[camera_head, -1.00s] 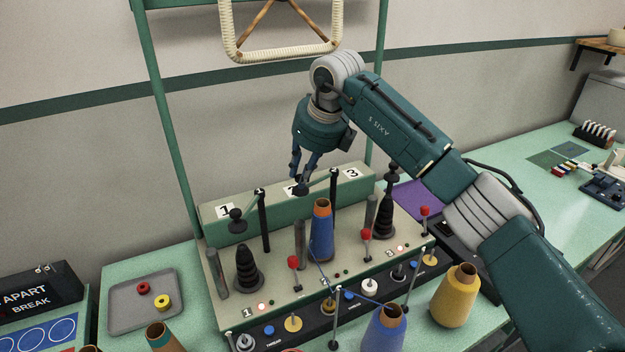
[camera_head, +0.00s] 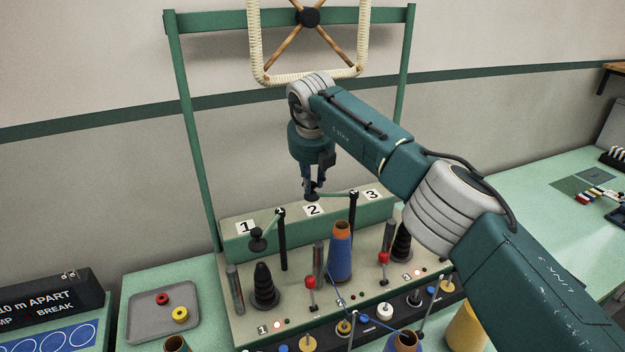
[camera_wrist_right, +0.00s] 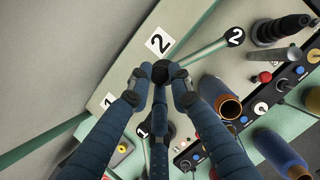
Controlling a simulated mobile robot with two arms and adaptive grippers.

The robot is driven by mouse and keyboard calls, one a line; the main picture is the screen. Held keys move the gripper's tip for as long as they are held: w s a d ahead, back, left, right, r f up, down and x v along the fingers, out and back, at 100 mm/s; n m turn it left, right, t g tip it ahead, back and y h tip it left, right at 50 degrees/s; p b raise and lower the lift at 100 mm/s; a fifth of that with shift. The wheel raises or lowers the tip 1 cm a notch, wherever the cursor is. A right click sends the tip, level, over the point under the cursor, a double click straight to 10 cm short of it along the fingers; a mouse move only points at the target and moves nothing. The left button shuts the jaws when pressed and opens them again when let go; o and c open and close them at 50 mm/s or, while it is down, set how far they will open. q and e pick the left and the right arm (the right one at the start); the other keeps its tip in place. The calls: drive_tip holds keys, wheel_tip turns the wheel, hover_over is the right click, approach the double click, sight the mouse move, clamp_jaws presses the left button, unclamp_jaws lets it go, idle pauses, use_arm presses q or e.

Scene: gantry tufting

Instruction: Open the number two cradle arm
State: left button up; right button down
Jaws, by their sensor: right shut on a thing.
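My right gripper (camera_head: 313,192) points down, shut on the black knob (camera_wrist_right: 160,72) at the free end of the number two cradle arm (camera_head: 333,194). The green arm also shows in the wrist view (camera_wrist_right: 203,53), running from the knob to a black post (camera_head: 353,225) whose cap is marked 2 (camera_wrist_right: 235,36). In the head view the arm reaches left from its post, in front of the green panel with the number 2 plate (camera_head: 313,210). A blue cone with an orange top (camera_head: 340,255) stands in front of it. My left gripper is not in view.
The number one cradle arm (camera_head: 268,224) stands to the left, above a black stepped holder (camera_head: 264,285). Red-knobbed levers (camera_head: 383,259) line the front. A grey tray (camera_head: 147,322) holds small rings. A frame with a cream-wrapped loop (camera_head: 257,50) rises behind.

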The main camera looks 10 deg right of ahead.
drive_tip(key=shift+w+r, duration=0.15)
drive_tip(key=shift+r, duration=0.05)
drive_tip(key=c, duration=1.7)
unclamp_jaws()
drive_tip(key=shift+o, duration=0.7)
drive_tip(key=v, duration=1.2)
drive_tip(key=shift+s, duration=0.2)
drive_tip(key=shift+f, duration=0.1)
